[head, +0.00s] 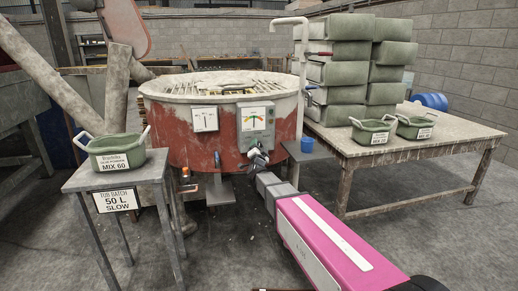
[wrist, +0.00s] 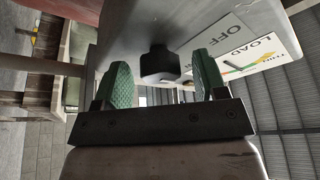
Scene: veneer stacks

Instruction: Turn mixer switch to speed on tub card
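The mixer (head: 180,139) is a wide red and white drum with a grey switch panel (head: 270,137) on its front. A dial card (head: 253,117) with coloured marks sits on the panel; in the wrist view it reads OFF and LOAD, with part of another word. The black switch knob (wrist: 160,65) shows in the wrist view; its setting is not readable. My gripper (wrist: 162,84) is open, green finger pads on either side of the knob with gaps. The head view shows my gripper (head: 257,157) at the panel's lower edge. The card (head: 117,200) below the left tub reads "TUB BATCH 50 L SLOW".
A green tub (head: 117,158) labelled MIX 60 stands on the small left table (head: 80,182). Two more green tubs (head: 371,133) (head: 414,128) and stacked green blocks stand on the right table (head: 440,150). A white pipe (head: 302,75) rises beside the mixer.

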